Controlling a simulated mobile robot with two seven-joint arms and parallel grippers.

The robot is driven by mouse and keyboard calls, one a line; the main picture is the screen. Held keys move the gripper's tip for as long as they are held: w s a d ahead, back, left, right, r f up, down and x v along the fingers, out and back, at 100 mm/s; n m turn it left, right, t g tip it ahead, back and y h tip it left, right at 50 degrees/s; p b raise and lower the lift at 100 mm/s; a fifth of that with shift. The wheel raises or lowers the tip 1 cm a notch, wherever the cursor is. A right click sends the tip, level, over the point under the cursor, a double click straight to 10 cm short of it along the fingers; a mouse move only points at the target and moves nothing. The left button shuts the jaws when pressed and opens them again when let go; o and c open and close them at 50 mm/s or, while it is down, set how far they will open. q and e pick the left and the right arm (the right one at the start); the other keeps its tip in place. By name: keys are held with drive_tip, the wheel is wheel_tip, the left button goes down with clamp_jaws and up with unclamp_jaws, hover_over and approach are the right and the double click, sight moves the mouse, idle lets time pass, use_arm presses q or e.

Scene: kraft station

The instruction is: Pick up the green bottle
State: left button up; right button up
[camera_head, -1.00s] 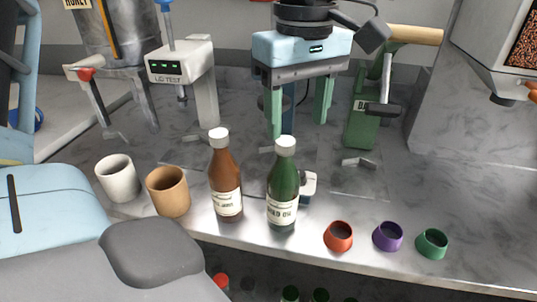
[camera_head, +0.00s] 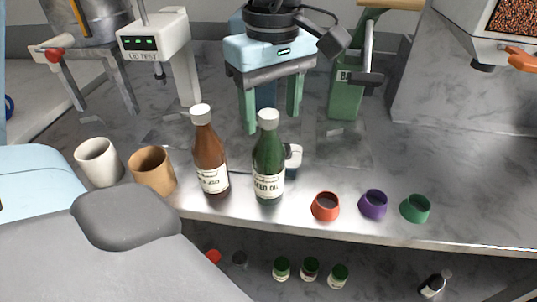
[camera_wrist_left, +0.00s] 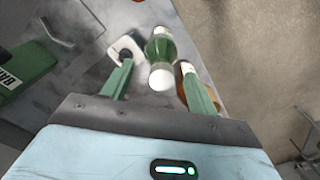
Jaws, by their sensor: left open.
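The green bottle (camera_head: 268,162), with a white cap and pale label, stands upright on the counter, right of a brown bottle (camera_head: 210,158). My left gripper (camera_head: 272,124), pale blue with green fingers, is behind and above the green bottle in the head view. Its fingers are spread and empty. In the left wrist view, the green bottle (camera_wrist_left: 160,48) shows between the two fingers of the left gripper (camera_wrist_left: 157,65), cap towards the camera. I cannot tell whether either finger touches it. The brown bottle (camera_wrist_left: 182,88) is partly hidden by the right-hand finger. My right gripper is not in view.
A small white device (camera_head: 293,156) stands close to the green bottle. A white cup (camera_head: 99,163) and tan cup (camera_head: 152,171) stand left. Several items sit on the shelf below.

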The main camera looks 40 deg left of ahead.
sight(269, 160)
use_arm(q)
drive_tip(key=shift+s+a+f, duration=0.1)
drive_tip(key=shift+a+f, duration=0.05)
drive_tip(key=shift+f, duration=0.5)
drive_tip(key=shift+a+f, duration=0.1)
drive_tip(key=shift+f, duration=1.05)
clamp_jaws()
drive_tip(key=shift+r, duration=0.1)
